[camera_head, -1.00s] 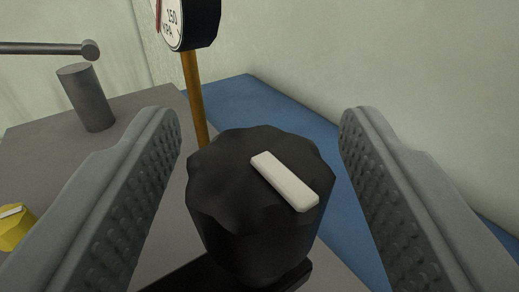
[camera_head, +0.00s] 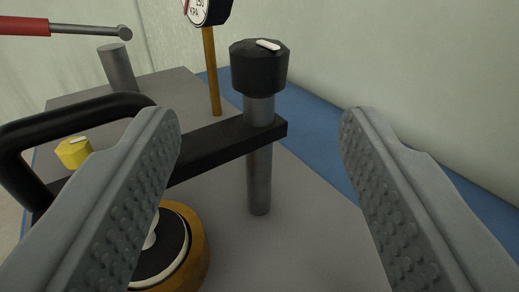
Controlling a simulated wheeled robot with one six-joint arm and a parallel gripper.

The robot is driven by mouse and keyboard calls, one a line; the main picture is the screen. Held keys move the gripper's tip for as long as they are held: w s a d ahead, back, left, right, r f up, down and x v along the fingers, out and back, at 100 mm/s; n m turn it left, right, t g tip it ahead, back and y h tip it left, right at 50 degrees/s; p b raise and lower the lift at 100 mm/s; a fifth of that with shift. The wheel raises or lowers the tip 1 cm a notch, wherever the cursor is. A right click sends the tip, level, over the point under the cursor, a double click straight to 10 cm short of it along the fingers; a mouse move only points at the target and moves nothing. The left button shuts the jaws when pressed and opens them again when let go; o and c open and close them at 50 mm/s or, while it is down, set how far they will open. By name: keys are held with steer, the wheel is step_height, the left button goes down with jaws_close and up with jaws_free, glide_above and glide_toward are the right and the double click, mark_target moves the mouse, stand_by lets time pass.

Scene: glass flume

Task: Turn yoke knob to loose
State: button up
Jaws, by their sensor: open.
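The yoke knob (camera_head: 258,72) is a black fluted knob with a white bar mark (camera_head: 268,45) on its top. It sits on a grey post (camera_head: 260,180) that passes through the end of the black yoke bar (camera_head: 225,141). The white mark points to the right and slightly toward me. My gripper (camera_head: 260,125) is open and empty. Its two grey ridged fingers stand wide apart, left and right of the post in the picture. The knob is beyond the fingertips, not touched by them.
A gauge (camera_head: 207,10) on a brown stem stands behind the knob. A yellow knob (camera_head: 73,152), a black curved handle (camera_head: 75,117) and an orange-rimmed round part (camera_head: 195,262) are at left. A red-handled lever (camera_head: 70,28) and grey cylinder (camera_head: 118,68) stand farther back. A blue strip runs along the right wall.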

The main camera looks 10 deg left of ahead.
steer(key=s+d, duration=0.1)
steer(key=s, duration=0.5)
steer(key=shift+s, duration=0.25)
steer(key=s+a+r+m+h, duration=0.1)
steer(key=s+r, duration=0.3)
steer(key=s, duration=0.8)
steer(key=s+a+r+m+h, duration=0.1)
steer(key=s+r, duration=0.4)
steer(key=s, duration=0.6)
steer(key=shift+s+a+h, duration=0.4)
steer(key=shift+a+h, duration=0.2)
steer(key=shift+a, duration=0.05)
